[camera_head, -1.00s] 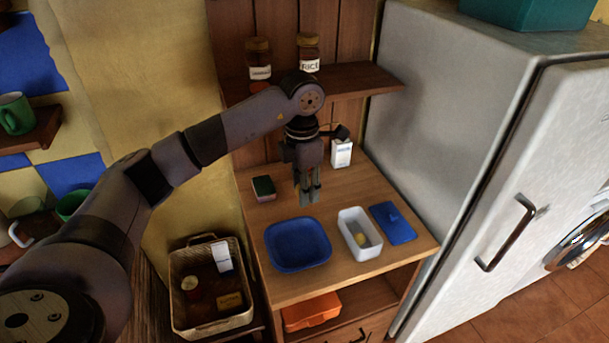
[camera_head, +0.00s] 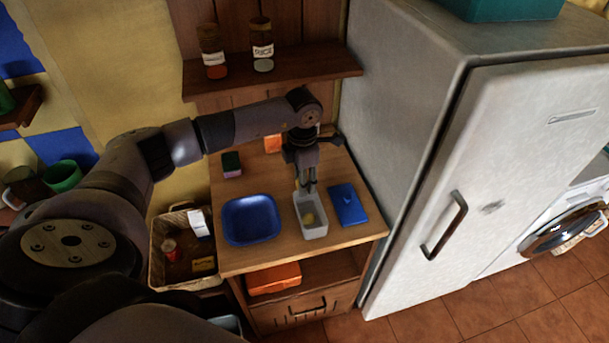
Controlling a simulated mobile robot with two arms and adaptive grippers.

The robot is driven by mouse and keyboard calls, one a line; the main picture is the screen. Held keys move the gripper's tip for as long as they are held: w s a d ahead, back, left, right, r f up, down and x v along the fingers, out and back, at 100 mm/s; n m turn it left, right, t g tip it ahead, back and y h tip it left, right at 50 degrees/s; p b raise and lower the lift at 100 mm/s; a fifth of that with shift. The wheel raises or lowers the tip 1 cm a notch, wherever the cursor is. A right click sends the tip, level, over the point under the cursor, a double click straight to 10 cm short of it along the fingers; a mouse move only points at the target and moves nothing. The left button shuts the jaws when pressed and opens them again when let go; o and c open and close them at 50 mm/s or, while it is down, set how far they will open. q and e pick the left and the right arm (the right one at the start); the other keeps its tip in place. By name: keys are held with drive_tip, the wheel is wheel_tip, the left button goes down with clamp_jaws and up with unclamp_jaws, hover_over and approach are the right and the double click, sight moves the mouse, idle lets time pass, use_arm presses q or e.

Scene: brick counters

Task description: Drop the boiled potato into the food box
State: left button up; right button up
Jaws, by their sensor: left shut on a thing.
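The food box (camera_head: 315,232) is a small open white container on the wooden counter, right of a blue tray. A round yellow item (camera_head: 309,218) lies inside it. My left gripper (camera_head: 307,188) points down just above the back end of the box. It is shut on a small yellowish thing, which looks like the boiled potato and is mostly hidden by the fingers. My right gripper is not in view.
The blue tray (camera_head: 250,219) sits left of the box, and a blue lid (camera_head: 347,204) lies right of it. A sponge (camera_head: 231,165) is at the back left. A wall shelf (camera_head: 290,72) holds two jars. The fridge (camera_head: 400,150) bounds the right side.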

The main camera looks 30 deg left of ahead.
use_arm(q)
drive_tip(key=f, duration=0.1)
drive_tip(key=f+b, duration=0.1)
drive_tip(key=f, duration=0.1)
drive_tip(key=shift+w+d, duration=0.15)
drive_tip(key=shift+d, duration=0.1)
drive_tip(key=shift+f, duration=0.1)
drive_tip(key=o, duration=0.7)
drive_tip(key=shift+a, duration=0.1)
drive_tip(key=o, duration=0.4)
drive_tip(key=shift+o, duration=0.4)
drive_tip(key=shift+r, duration=0.2)
wheel_tip(320, 180, up, 12)
drive_tip(key=shift+f, duration=0.15)
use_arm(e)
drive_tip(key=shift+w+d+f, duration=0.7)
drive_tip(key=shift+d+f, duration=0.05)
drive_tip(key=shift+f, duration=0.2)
